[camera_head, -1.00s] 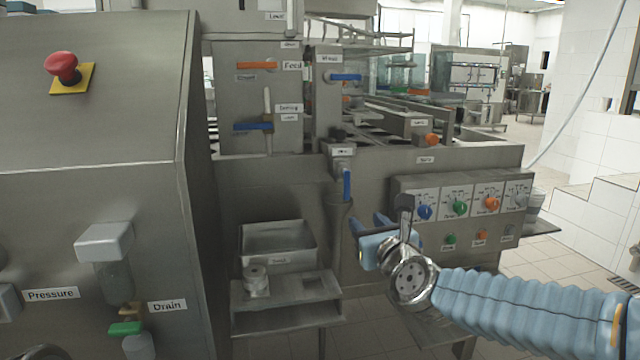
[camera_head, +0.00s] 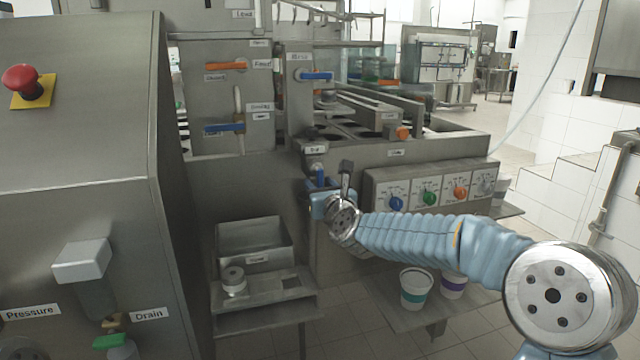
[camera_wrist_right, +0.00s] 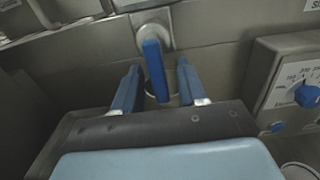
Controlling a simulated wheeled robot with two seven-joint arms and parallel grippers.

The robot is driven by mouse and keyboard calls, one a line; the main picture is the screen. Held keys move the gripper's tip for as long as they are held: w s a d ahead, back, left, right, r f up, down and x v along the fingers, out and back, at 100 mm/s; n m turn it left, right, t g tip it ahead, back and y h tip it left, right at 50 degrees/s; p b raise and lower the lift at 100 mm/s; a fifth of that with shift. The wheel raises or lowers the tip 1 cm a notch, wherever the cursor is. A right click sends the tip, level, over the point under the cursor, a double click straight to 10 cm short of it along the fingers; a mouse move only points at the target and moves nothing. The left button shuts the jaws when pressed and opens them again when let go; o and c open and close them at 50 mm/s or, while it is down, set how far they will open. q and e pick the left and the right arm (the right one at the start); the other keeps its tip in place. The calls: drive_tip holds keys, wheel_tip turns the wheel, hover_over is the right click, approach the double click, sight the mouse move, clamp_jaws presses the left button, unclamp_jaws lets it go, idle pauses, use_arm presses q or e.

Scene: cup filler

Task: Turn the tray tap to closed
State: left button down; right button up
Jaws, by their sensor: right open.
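The tap with a blue lever (camera_head: 319,174) is on the front of the steel machine, under a small label that is too small to read surely. Its lever hangs down. In the right wrist view the blue lever (camera_wrist_right: 154,68) stands between the two blue fingers of my right gripper (camera_wrist_right: 159,84). The gripper is open, with a gap on each side of the lever. In the head view my right gripper (camera_head: 319,192) is at the lever and partly covers its lower end. My left gripper is not in view.
A control panel with coloured knobs (camera_head: 430,196) is just right of my right gripper. Below left is a steel tray box (camera_head: 254,240). Cups (camera_head: 416,288) stand on a low shelf under my right arm. Other taps (camera_head: 316,76) are above.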

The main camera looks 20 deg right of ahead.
clamp_jaws()
idle(0.3)
